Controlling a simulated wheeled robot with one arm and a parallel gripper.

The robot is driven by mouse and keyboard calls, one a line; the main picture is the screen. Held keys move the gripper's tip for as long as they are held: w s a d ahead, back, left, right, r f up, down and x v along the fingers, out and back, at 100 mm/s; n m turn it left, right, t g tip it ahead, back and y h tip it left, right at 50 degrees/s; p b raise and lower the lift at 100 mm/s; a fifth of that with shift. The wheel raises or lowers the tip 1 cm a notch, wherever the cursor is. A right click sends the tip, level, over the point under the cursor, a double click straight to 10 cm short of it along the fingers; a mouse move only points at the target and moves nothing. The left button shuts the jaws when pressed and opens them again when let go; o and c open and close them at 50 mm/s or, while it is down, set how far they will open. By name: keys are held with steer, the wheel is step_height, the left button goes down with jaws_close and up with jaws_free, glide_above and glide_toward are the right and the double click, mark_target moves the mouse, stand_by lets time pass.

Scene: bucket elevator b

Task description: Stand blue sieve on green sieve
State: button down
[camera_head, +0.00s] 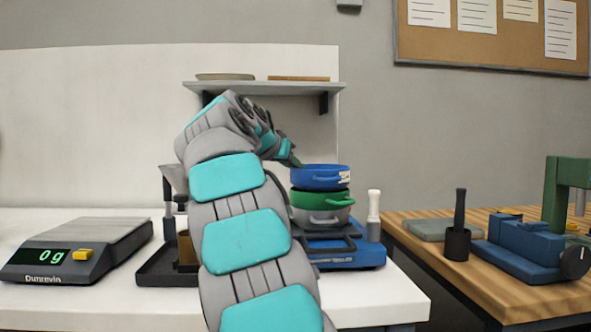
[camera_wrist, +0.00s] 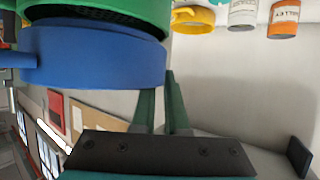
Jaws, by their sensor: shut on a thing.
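The blue sieve (camera_head: 320,178) is directly above the green sieve (camera_head: 320,199), about level. A dark band shows between them; I cannot tell whether they touch all round. The green sieve sits on a grey pan (camera_head: 322,217) on a blue machine base (camera_head: 350,254). My gripper (camera_head: 293,161) is at the blue sieve's left rim. In the wrist view my gripper's green fingers (camera_wrist: 165,100) are shut on the rim of the blue sieve (camera_wrist: 95,55). The green sieve (camera_wrist: 150,14) shows beyond it, with some dark mesh visible. My arm hides part of the bench.
A scale (camera_head: 75,250) reading 0 g stands at left, with a dark tray (camera_head: 160,265) beside my arm. A white-handled brush (camera_head: 374,215) stands right of the stack. A shelf (camera_head: 262,88) hangs behind. A wooden table (camera_head: 430,250) with tools is at right.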

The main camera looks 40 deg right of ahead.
steer(key=shift+f+b, duration=0.55)
steer(key=shift+b, duration=0.05)
steer(key=shift+f, duration=0.1)
steer(key=c, duration=0.9)
jaws_free()
steer(key=shift+r+p, duration=0.3)
steer(key=shift+r, duration=0.1)
steer(key=v, duration=1.2)
steer(key=shift+r, duration=0.25)
